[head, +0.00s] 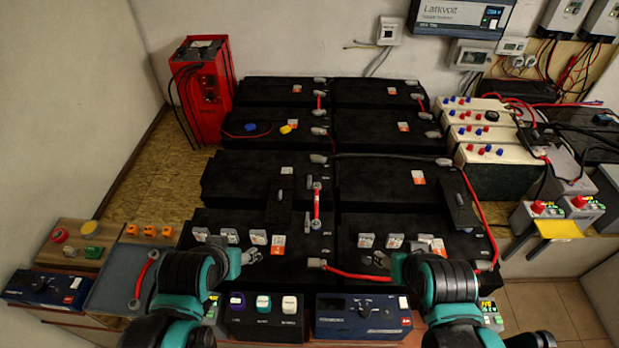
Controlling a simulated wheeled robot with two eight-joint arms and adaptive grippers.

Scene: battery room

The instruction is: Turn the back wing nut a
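A short red link (317,205) lies on the black batteries in the middle, with a small grey fitting at its back end (317,186) and another at its front end (316,223). These look like wing nuts, but they are too small to be sure. Dark upright pieces with grey tops stand to the left (279,207) and right (459,201) of the link. My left gripper (251,257) is over the front left battery, in front and to the left of the link. My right gripper (382,261) is over the front right battery. Both grippers are apart from the link; their finger gaps are unclear.
Rows of black batteries (376,181) fill the middle. Labelled tags stand along the front batteries (257,237). A red cable (357,275) lies near my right gripper. A grey tray (122,283) is at left, a red charger (205,90) at back left, cream batteries (495,154) at right.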

